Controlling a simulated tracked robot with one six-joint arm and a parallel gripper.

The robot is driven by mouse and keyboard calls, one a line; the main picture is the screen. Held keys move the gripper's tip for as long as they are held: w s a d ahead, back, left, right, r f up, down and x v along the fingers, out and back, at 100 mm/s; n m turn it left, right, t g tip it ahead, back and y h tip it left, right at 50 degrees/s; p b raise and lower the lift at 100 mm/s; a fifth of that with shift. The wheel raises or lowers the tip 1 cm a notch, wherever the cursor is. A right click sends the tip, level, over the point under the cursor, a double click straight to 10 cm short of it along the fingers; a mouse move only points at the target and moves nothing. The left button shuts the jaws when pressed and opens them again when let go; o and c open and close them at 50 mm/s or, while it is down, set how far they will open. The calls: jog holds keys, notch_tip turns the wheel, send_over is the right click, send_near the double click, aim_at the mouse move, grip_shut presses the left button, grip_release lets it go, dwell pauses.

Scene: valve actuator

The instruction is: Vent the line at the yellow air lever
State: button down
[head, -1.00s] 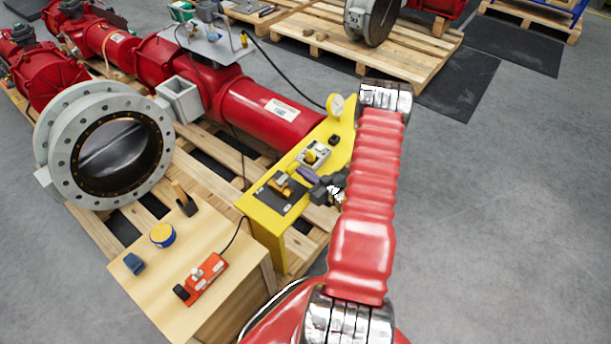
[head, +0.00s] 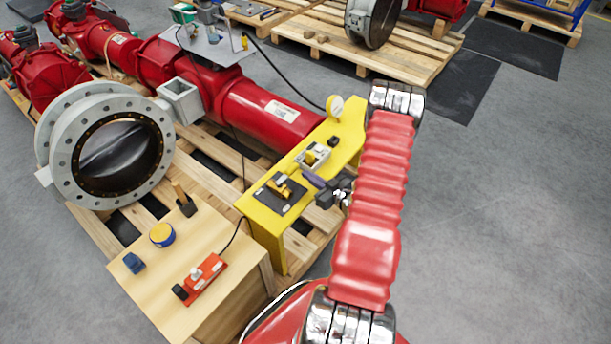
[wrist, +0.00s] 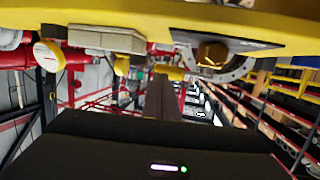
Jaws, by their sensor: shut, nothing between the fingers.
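The yellow air lever (head: 284,189) sits on a dark plate (head: 269,202) at the near part of the yellow stand (head: 262,215). In the wrist view a yellow lever or knob (wrist: 212,53) shows on a dark plate with a pale arc beside it. My gripper (head: 309,176) is just right of the lever in the head view, apart from it. Its fingers (wrist: 162,85) look closed together as one bar, with nothing held. The exact gap between fingertips and lever is hard to judge.
A pale box with a yellow knob (head: 313,157) and a round gauge (head: 335,105) stand farther along the stand. A wooden bench (head: 150,285) with a red device (head: 203,275), a blue-yellow tin (head: 162,235) and a hammer (head: 184,201) is at front left. Floor at right is clear.

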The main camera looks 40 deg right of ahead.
jog(key=d+v, duration=0.2)
jog(key=v, duration=0.8)
jog(key=shift+s, duration=0.4)
jog(key=shift+d, duration=0.1)
